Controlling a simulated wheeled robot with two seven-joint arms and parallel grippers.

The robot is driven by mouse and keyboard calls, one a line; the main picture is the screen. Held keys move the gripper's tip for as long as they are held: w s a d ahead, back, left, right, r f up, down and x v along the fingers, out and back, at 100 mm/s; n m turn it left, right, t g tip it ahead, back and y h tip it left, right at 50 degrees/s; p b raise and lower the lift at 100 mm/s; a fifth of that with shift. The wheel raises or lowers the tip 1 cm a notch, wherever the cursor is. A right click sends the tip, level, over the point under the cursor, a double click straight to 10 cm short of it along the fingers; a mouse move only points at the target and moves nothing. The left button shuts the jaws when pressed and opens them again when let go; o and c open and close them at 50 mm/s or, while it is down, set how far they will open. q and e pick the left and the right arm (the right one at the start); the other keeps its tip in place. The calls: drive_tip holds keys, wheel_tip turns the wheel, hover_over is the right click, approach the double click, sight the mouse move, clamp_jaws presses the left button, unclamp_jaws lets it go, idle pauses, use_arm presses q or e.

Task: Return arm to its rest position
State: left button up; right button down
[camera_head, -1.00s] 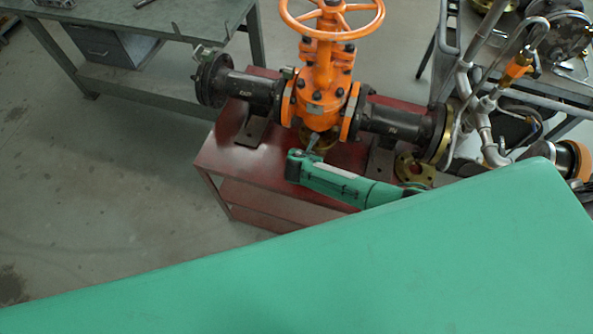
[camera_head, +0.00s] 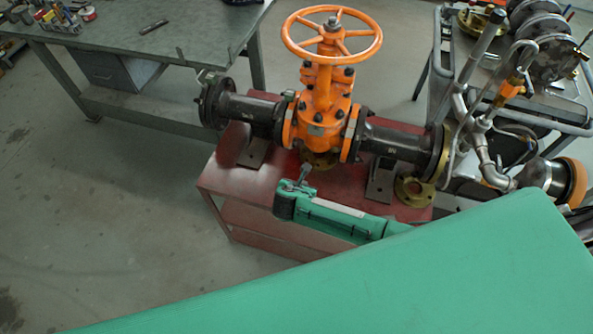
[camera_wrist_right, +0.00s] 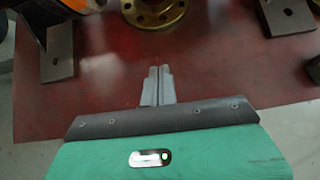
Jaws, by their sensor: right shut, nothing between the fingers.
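My right gripper (camera_head: 303,178) is at the end of my green right arm in the head view. It is over the front edge of the red table, in front of the orange gate valve (camera_head: 322,112) and apart from it. In the right wrist view its two grey fingers (camera_wrist_right: 158,76) lie together with nothing between them, above the red tabletop. The valve has an orange handwheel (camera_head: 332,36) on top and black flanged pipes on both sides. My left gripper is not in view.
The red table (camera_head: 225,182) carries the valve on black supports. A grey workbench (camera_head: 190,50) stands at back left. A cart with pipework (camera_head: 487,150) stands at right.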

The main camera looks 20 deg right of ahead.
drive_tip(key=shift+s+a+r, duration=0.1)
drive_tip(key=shift+s, duration=0.05)
drive_tip(key=s+a+r+m+g+y, duration=0.1)
drive_tip(key=s+r+m+y, duration=0.15)
drive_tip(key=s+m, duration=0.35)
drive_tip(key=s+a+r+m+g+y, duration=0.1)
drive_tip(key=s+a+r+m+g, duration=0.15)
drive_tip(key=s+m, duration=0.35)
drive_tip(key=s+d+r+m+y, duration=0.2)
drive_tip(key=s+d+r+m, duration=0.7)
drive_tip(key=s+r+m, duration=0.45)
wheel_tip(320, 180, down, 33)
drive_tip(key=s+m+g, duration=0.1)
drive_tip(key=s+g, duration=0.1)
drive_tip(key=s+d+f, duration=0.2)
drive_tip(key=s+f, duration=0.7)
drive_tip(key=s+d+f, duration=0.1)
drive_tip(key=s+f, duration=0.8)
drive_tip(key=f, duration=0.1)
drive_tip(key=shift+s+d+g, duration=0.2)
drive_tip(key=shift+d+g, duration=0.15)
